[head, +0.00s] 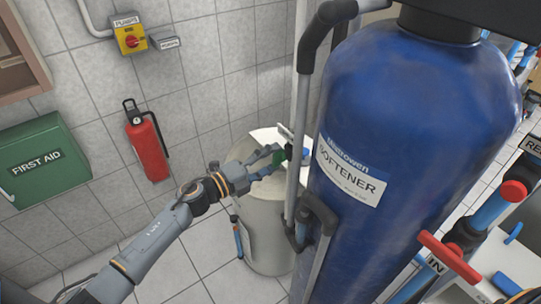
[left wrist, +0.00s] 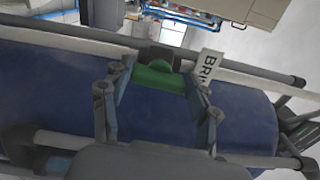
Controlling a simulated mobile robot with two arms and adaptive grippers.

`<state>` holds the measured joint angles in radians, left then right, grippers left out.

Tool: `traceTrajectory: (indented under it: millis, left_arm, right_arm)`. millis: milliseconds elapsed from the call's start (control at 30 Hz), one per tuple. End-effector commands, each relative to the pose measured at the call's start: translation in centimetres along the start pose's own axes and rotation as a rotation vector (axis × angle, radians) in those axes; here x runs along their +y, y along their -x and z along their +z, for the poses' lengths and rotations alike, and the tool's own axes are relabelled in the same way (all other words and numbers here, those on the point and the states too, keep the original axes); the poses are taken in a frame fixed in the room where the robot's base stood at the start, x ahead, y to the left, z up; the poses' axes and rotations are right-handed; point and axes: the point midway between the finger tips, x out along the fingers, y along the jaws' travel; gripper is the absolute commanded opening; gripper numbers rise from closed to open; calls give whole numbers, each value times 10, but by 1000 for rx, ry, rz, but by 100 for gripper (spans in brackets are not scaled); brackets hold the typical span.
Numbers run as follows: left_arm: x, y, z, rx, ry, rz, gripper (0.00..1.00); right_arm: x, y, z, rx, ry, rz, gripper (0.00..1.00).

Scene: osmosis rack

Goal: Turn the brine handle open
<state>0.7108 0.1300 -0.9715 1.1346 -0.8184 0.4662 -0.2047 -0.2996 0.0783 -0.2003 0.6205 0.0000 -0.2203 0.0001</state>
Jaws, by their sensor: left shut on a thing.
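The brine handle (left wrist: 160,77) is green and sits on a dark valve body in a grey pipe. In the left wrist view it lies between the two fingers of my left gripper (left wrist: 158,92), which is shut on it. A white tag reading "BRI" (left wrist: 209,68) stands just right of it, its end cut off by a finger. My right gripper is in neither view.
The big blue softener tank (head: 415,120) stands close to the right of the handle. A grey pipe (head: 298,140) runs up its left side. A pale round tank (head: 268,235) stands below the gripper. A fire extinguisher (head: 148,150) hangs on the tiled wall at left.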

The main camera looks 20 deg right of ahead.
Motion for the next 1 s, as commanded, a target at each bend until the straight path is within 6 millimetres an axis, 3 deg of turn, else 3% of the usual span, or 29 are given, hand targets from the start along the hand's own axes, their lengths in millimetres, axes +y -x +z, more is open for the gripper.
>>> traceTrajectory:
  millis: [767, 800, 900, 1000]
  left_arm:
    - [2, 0, 0, 0, 103, 1, 29]
    - [2, 0, 0, 0, 103, 1, 66]
    - [1, 0, 0, 0, 102, 1, 83]
    - [1, 0, 0, 0, 101, 1, 83]
  right_arm:
    - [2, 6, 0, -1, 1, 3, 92]
    - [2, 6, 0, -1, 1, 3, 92]
    - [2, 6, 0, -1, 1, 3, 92]
    - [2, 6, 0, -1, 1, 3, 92]
